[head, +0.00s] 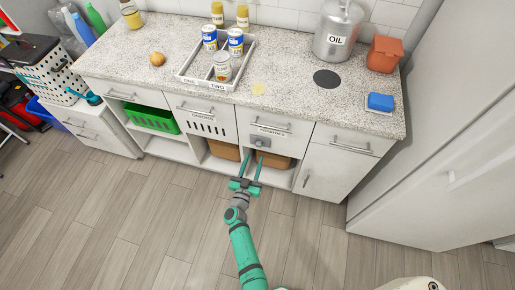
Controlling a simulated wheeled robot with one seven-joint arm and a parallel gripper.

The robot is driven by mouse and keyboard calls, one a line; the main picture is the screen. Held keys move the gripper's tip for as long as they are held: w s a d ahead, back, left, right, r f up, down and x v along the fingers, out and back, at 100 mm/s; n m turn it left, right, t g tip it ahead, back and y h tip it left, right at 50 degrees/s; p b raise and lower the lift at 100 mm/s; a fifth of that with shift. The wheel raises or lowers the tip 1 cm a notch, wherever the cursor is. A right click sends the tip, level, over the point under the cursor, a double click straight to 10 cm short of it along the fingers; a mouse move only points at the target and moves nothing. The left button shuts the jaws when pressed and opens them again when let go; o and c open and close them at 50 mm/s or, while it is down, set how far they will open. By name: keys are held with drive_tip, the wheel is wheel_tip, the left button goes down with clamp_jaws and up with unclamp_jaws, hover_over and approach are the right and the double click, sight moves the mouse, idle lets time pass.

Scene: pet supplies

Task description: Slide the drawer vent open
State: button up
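A white drawer (279,131) with a bar handle and a small printed label is closed in the counter front. A small grey piece (260,142) sits low on its face, perhaps the vent slider; it is too small to tell. To its left, another drawer front (212,127) has a row of dark upright slots under a label. My gripper (254,157) is open, its two teal fingers apart and pointing at the cabinet just below the grey piece. Nothing shows between the fingers. Whether a fingertip touches the drawer cannot be told.
Brown bins (276,160) and a green basket (153,119) sit in open shelves below the drawers. The counter (285,82) holds a divided tray (192,75) with cans, a metal oil canister (338,30) and a blue block (380,101). The floor (110,205) before the cabinets is clear.

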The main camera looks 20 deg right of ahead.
sight(258, 146)
drive_tip(key=shift+x, duration=3.55)
clamp_jaws()
